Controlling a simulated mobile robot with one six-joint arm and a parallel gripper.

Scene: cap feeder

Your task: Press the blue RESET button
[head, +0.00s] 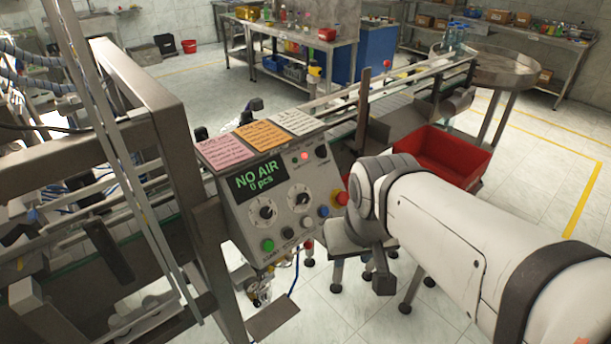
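The control panel (290,222) is a grey sloped box at the middle of the head view. Its screen (261,182) reads "NO AIR" and "0 pcs" in green. The blue button (323,211) is at the panel's lower right, just left of a red mushroom button (341,198) on a yellow base. My white arm comes in from the lower right and ends right of the panel, apart from the blue button in the picture. A dark part (383,270) hangs below the arm's end and may be my gripper. Its fingers cannot be made out.
A green button (268,245), black knobs and a lit red lamp (304,156) share the panel. Coloured notes lie along its top. A red bin (441,156) stands behind my arm, beside the conveyor (400,105). Metal framing fills the left. Floor is clear at right.

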